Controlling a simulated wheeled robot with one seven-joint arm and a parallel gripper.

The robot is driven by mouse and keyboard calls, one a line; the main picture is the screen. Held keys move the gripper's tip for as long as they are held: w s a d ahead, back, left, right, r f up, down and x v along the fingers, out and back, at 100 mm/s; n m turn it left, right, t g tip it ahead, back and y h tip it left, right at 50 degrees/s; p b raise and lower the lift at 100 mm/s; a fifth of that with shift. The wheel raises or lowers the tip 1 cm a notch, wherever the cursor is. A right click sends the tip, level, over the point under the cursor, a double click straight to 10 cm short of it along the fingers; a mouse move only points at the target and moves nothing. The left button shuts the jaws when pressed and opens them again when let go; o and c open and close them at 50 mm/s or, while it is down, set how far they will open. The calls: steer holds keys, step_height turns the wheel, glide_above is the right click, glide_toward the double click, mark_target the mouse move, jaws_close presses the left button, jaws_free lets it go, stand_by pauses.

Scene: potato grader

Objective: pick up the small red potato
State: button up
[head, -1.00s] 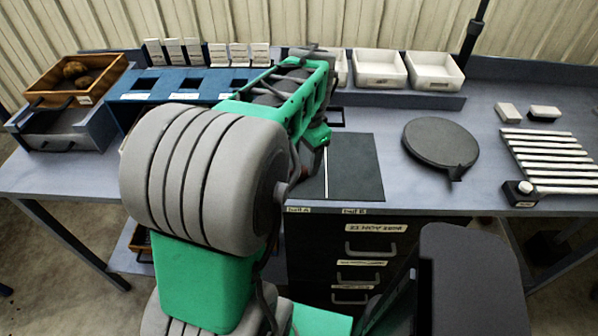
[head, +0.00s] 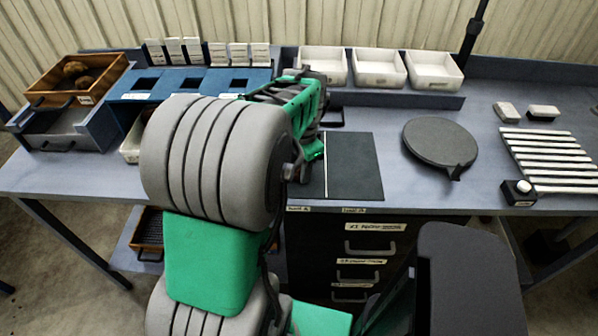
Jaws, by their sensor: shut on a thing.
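I cannot make out the small red potato in the head view. My arm reaches over the middle of the table, and its forward links cover what lies behind them. My gripper and its fingertips are hidden behind the arm, so I cannot see what is between them. Brown potatoes (head: 75,69) lie in a wooden crate (head: 103,84) at the back left; none of them looks clearly red.
A blue stand (head: 195,72) with dark openings and white cards is at the back. White bins (head: 323,67) stand right of it. A dark mat (head: 354,165) lies mid-table. A round grey plate (head: 440,140) and a white slatted rack (head: 545,155) are at right.

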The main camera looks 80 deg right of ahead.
jaws_close()
steer(key=shift+r, duration=0.1)
